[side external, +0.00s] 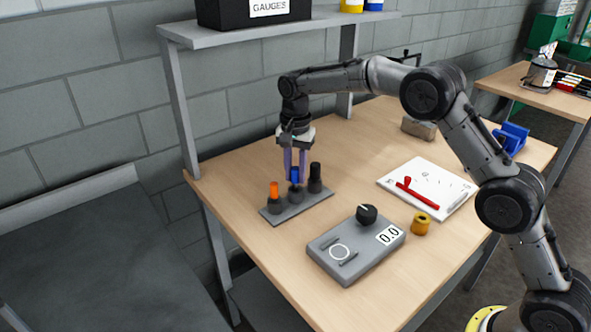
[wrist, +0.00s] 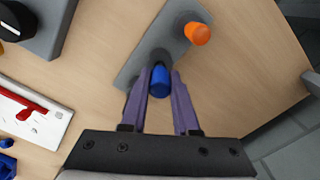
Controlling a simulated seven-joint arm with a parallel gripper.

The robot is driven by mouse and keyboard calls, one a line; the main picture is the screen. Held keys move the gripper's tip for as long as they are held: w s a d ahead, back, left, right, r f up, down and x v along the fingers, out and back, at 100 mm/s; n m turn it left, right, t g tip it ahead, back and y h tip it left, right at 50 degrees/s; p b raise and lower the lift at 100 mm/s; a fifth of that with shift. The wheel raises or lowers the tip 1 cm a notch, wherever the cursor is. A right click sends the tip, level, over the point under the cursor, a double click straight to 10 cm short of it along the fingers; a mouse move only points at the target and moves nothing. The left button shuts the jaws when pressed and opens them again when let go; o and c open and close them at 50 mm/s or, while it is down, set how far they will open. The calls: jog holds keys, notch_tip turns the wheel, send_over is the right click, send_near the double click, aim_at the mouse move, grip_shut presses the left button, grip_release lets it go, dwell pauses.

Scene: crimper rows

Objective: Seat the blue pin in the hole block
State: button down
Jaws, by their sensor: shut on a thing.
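The hole block is a grey plate (side external: 272,213) with three dark round bosses in a row; it also shows in the wrist view (wrist: 133,70). The blue pin (side external: 295,174) stands upright over the middle boss (side external: 296,195), its lower end at the boss top. How deep it sits I cannot tell. My gripper (side external: 295,180) points down, its purple fingers shut on the blue pin from both sides. In the wrist view the blue pin (wrist: 160,82) shows between the fingertips (wrist: 161,78). An orange pin (side external: 274,189) stands in the left boss and a black pin (side external: 315,171) in the right one.
A grey gauge box (side external: 350,255) with a black knob stands in front of the block. A brass part (side external: 421,224) and a white board (side external: 428,187) with red tools lie to the right. A shelf (side external: 230,38) rises behind. Bare table surrounds the block.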

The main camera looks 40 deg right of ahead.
jog(key=shift+f, duration=0.8)
jog(key=c, duration=0.6)
grip_release()
notch_tip(320, 180, up, 14)
jog(key=shift+f, duration=0.1)
